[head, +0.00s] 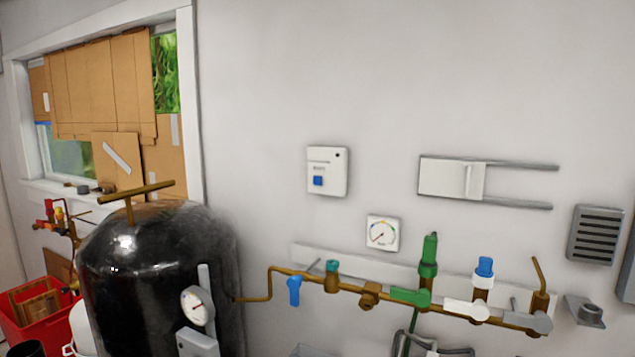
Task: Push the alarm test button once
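A white wall box (328,171) hangs on the grey wall near the middle of the head view. My gripper is not in view.
A black tank (150,265) with a gauge stands at the lower left. A brass pipe manifold (370,294) with coloured valves runs along the wall below the box. A dial gauge (383,233) and a sliding panel (445,177) are nearby. The wall above is bare.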

